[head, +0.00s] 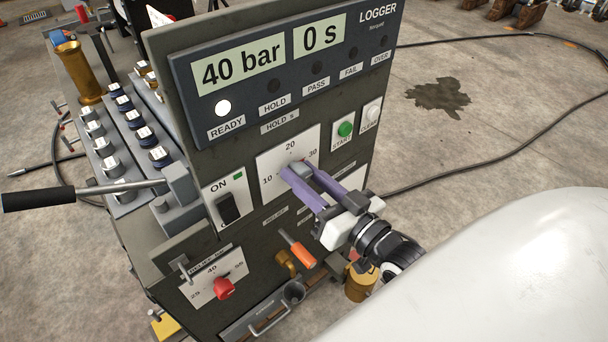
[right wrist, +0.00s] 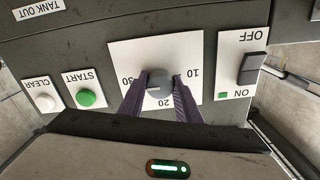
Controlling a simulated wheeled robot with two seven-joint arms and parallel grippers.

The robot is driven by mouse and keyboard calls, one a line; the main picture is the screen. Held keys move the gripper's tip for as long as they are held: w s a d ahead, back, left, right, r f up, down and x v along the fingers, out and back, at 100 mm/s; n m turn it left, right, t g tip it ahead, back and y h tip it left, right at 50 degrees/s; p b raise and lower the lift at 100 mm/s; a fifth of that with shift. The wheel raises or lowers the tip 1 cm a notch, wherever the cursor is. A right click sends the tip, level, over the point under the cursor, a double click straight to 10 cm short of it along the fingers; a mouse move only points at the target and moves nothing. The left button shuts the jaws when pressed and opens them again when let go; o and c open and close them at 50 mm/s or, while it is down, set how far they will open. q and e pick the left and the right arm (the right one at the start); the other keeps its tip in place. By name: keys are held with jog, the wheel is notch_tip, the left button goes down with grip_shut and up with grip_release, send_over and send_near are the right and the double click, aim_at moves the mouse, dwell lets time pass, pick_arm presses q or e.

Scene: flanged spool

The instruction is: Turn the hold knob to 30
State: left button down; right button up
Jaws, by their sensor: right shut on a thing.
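The hold knob (head: 301,170) is a grey knob on a white dial plate (head: 270,158) marked 10, 20 and 30, on the front of the dark panel. My right gripper (head: 299,172) reaches in from the lower right, with its purple fingers shut on the knob, one on each side. The right wrist view shows the dial upside down, with the knob (right wrist: 159,84) between the fingertips (right wrist: 160,86). I cannot clearly read which number the knob points to. The display (head: 268,55) reads 40 bar and 0 s. My left gripper is not in view.
Right of the dial are the green START button (head: 345,129) and white CLEAR button (head: 371,115). Left is the ON switch (head: 228,208). Below are a red relief knob (head: 224,288) and an orange-handled valve (head: 298,250). The READY lamp (head: 223,107) is lit.

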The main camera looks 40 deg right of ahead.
jog(key=o, duration=1.1)
jog(key=shift+c, duration=0.2)
jog(key=s+b, duration=0.1)
jog(key=s, duration=0.9)
jog(key=shift+d, duration=0.4)
jog(key=shift+s, duration=0.1)
